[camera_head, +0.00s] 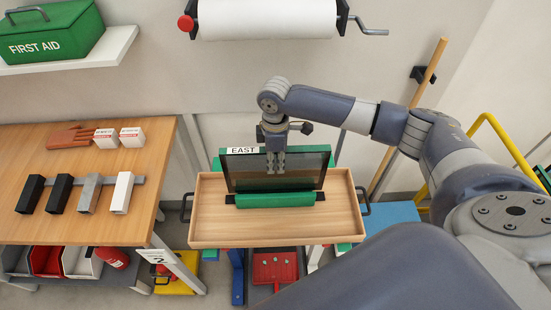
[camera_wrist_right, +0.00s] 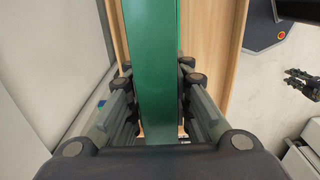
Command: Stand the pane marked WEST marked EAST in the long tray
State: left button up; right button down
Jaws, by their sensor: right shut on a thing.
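A dark glass pane (camera_head: 305,172) with a green top edge and a label reading EAST (camera_head: 243,151) is upright over the wooden tray (camera_head: 335,230). No label reading WEST is visible. My right gripper (camera_head: 276,168) comes from above and is shut on the pane's top edge. In the right wrist view the green edge (camera_wrist_right: 155,60) runs between the fingers. A green bar (camera_head: 275,200) with black ends lies along the tray. The pane's lower edge meets the bar; whether it is seated there I cannot tell. A dark jaw-like shape (camera_wrist_right: 303,84) in the wrist view may be my left gripper.
A paper roll (camera_head: 265,18) hangs on the wall behind. Bare tray floor shows on both sides of the green bar.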

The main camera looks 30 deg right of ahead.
aim_at(276, 174)
jog(key=shift+w+f+b, duration=0.1)
jog(key=shift+f+b, duration=0.45)
jog(key=shift+f, duration=2.25)
dwell(0.6)
jog(key=c, duration=1.4)
grip_release()
jog(key=shift+o, duration=0.2)
jog(key=shift+s+f+b, duration=0.2)
jog(key=shift+s+b, duration=0.05)
jog(key=shift+b, duration=0.05)
notch_tip(276, 174, up, 12)
jog(key=shift+w+r, duration=0.1)
jog(key=shift+r, duration=0.05)
